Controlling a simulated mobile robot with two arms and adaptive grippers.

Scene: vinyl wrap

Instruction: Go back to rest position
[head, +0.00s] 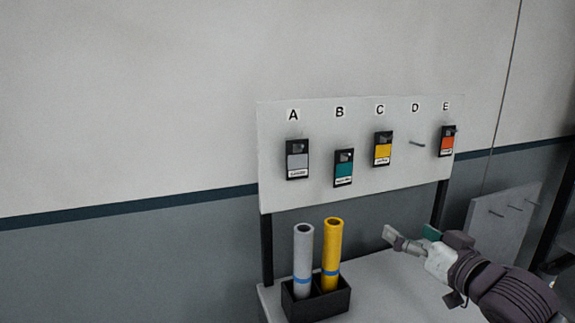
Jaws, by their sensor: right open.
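My right gripper (411,236) is open above the right part of the white table, below the sample board and right of the rolls. A small teal patch shows beside its fingers; I cannot tell whether it is part of the gripper. My right arm comes in from the lower right. My left gripper is not in view.
A white board (350,198) carries sample cards at A, B, C and E; peg D (417,144) is bare. A grey roll (303,255) and a yellow roll (332,250) stand in a black holder (318,305) on the table (385,300). A pegged panel (500,225) stands right.

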